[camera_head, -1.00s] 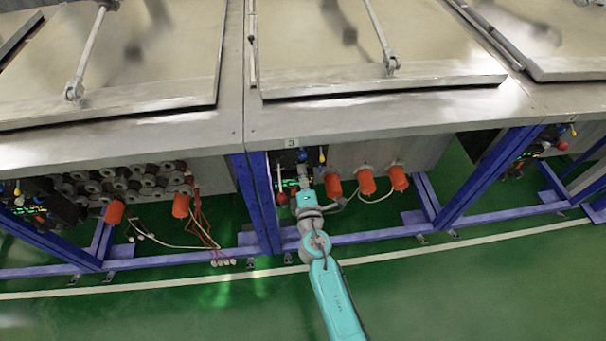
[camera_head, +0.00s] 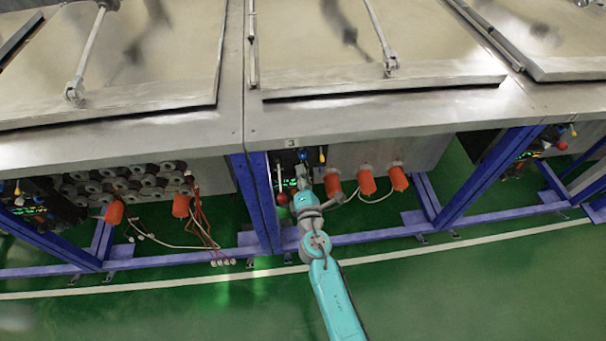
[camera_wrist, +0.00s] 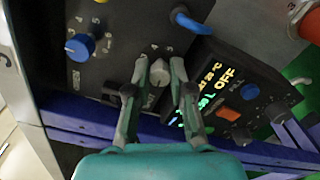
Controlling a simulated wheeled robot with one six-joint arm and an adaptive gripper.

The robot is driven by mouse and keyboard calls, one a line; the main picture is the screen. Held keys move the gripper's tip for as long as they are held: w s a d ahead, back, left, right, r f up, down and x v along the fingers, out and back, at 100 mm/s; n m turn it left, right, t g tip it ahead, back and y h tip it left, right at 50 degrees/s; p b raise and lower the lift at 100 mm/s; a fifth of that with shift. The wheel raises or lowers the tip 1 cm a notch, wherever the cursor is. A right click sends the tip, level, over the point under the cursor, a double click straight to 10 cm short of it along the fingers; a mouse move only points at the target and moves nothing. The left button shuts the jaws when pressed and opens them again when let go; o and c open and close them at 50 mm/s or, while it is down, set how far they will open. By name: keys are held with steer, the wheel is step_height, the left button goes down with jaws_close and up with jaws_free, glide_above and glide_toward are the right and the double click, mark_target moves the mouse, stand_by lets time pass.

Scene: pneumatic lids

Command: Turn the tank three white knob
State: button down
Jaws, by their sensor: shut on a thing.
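The white knob (camera_wrist: 158,72) of tank three sits on a dark control panel (camera_wrist: 120,45) in the wrist view. The fingers of my gripper (camera_wrist: 160,76) stand on either side of it and are shut on it. In the head view, my gripper (camera_head: 303,178) reaches the panel under the plate marked 3 (camera_head: 291,142). The knob cannot be made out there.
A blue knob (camera_wrist: 80,46) is left of the white one. A lit display (camera_wrist: 215,85) reading OFF is at the right. Orange cylinders (camera_head: 366,181) stand right of my arm.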

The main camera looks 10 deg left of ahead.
steer(key=c, duration=1)
jaws_free()
steer(key=shift+s, duration=0.1)
steer(key=v, duration=1.1)
steer(key=shift+s+d, duration=0.15)
steer(key=shift+s, duration=0.2)
